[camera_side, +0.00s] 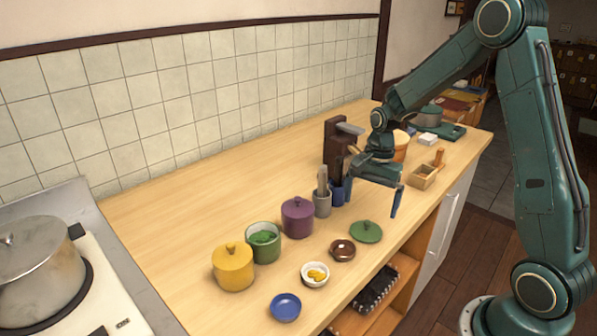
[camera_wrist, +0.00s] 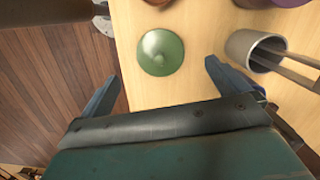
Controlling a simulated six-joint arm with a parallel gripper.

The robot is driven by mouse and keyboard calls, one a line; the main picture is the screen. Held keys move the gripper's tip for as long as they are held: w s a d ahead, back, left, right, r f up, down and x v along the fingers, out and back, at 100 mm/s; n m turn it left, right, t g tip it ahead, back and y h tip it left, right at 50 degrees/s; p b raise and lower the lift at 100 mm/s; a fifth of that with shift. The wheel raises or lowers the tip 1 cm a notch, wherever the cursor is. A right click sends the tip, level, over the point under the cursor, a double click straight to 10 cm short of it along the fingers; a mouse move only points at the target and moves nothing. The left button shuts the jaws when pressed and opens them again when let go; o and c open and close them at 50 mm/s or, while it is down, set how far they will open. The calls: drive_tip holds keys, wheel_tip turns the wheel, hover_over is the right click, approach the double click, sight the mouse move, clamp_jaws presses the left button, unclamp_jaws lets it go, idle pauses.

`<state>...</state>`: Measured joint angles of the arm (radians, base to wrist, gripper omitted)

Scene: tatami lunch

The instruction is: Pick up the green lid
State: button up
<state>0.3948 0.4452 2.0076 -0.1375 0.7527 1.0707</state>
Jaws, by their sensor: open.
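The green lid (camera_side: 366,232) lies flat on the wooden counter, knob up, near the front edge. It also shows in the wrist view (camera_wrist: 161,53), whole and unobstructed, beyond the fingertips and roughly between their lines. My gripper (camera_side: 372,196) is open and empty, above the counter, behind and a little right of the lid in the side view. In the wrist view its two blue fingers (camera_wrist: 160,79) are spread wide, and neither touches the lid.
A brown small dish (camera_side: 342,250) sits close to the lid. The grey utensil cup (camera_side: 322,204) stands near my gripper, with a blue cup (camera_side: 337,192) beside it. Purple (camera_side: 297,217) and yellow (camera_side: 233,267) lidded pots stand left. The counter right around the lid is mostly clear.

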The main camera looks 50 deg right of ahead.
sight(368, 221)
drive_tip(key=shift+a+f, duration=0.1)
drive_tip(key=shift+f, duration=0.85)
drive_tip(key=shift+s+a+f, duration=0.1)
drive_tip(key=shift+f, duration=2.5)
drive_tip(key=shift+c, duration=0.2)
drive_tip(key=c, duration=1)
